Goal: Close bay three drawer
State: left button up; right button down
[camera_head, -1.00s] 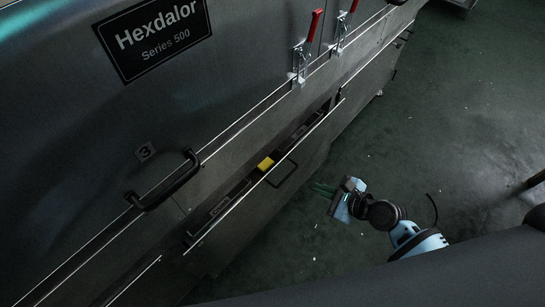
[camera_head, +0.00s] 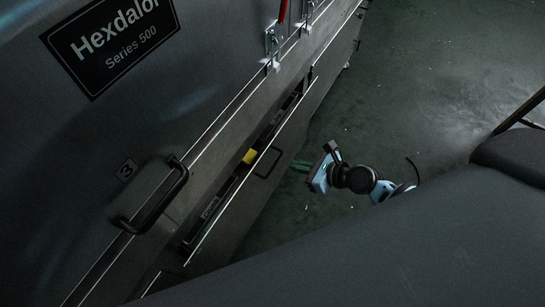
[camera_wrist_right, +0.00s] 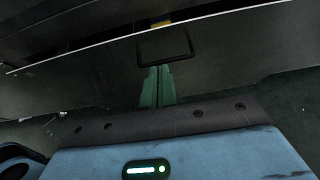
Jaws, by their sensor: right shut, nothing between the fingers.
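The bay three drawer (camera_head: 222,212) is a low metal drawer in the machine's side, standing partly open, with a dark gap behind its front's top edge. A black loop handle (camera_head: 268,163) sits on its front; the handle also shows in the right wrist view (camera_wrist_right: 164,46). My right gripper (camera_head: 300,165) is shut and empty, its green fingers pointing at the drawer front near the handle. In the right wrist view its fingers (camera_wrist_right: 157,84) lie just below the handle; whether they touch the front I cannot tell. My left gripper is not in view.
A yellow item (camera_head: 250,156) shows in the drawer gap. Toggle clamps (camera_head: 273,42) sit higher up. Green floor (camera_head: 410,95) beside the machine is open.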

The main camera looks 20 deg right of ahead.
aim_at(264, 156)
jog(key=x, duration=0.2)
jog(key=r+b+x, duration=0.1)
jog(key=x, duration=0.5)
jog(key=shift+w+a+r, duration=0.15)
jog(key=shift+w+a, duration=0.1)
jog(key=shift+w, duration=0.05)
jog(key=shift+w+a+b, duration=0.25)
jog(key=shift+w+b, duration=0.05)
jog(key=shift+w, duration=0.05)
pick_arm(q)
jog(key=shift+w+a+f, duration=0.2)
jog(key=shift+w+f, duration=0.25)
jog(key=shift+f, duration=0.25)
pick_arm(e)
jog(key=shift+w+a, duration=0.1)
